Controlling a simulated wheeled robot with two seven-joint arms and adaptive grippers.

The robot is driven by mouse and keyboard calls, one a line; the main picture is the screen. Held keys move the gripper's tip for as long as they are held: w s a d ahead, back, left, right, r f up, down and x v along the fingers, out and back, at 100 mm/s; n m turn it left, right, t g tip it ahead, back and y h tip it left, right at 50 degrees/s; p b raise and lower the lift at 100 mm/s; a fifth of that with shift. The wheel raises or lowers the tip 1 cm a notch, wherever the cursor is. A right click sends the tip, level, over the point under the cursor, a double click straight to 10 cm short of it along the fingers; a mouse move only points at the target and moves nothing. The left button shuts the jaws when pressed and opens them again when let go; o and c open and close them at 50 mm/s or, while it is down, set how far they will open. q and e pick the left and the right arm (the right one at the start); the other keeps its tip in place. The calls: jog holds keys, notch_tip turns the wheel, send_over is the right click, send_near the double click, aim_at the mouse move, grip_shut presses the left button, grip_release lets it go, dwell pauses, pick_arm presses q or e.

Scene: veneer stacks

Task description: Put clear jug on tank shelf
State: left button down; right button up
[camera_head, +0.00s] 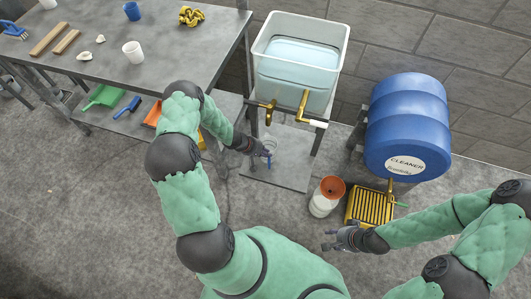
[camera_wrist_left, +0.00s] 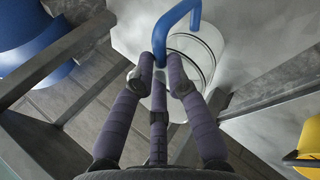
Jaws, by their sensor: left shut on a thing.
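The clear jug (camera_head: 270,143) is at the tank shelf (camera_head: 284,175), the grey plate low under the water tank (camera_head: 300,60). My left gripper (camera_head: 264,151) reaches in from the left and is shut on the jug. In the left wrist view the jug (camera_wrist_left: 205,45) shows its round clear body and blue handle (camera_wrist_left: 178,22), with the dark fingers (camera_wrist_left: 160,75) closed at the handle. I cannot tell whether the jug's base touches the shelf. My right gripper (camera_head: 328,240) is empty, fingers apart, above the floor at right.
A brass tap (camera_head: 303,103) and a second one (camera_head: 269,112) hang above the shelf. A blue cleaner drum (camera_head: 407,120), a bottle with an orange funnel (camera_head: 327,195) and a yellow grate (camera_head: 368,208) stand right. A workbench (camera_head: 165,55) is at left.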

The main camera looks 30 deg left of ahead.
pick_arm(q)
jog(key=shift+f+b, duration=0.3)
jog(key=shift+f, duration=0.25)
jog(key=c, duration=1.2)
grip_release()
jog(key=shift+o, duration=0.2)
jog(key=v, duration=1.2)
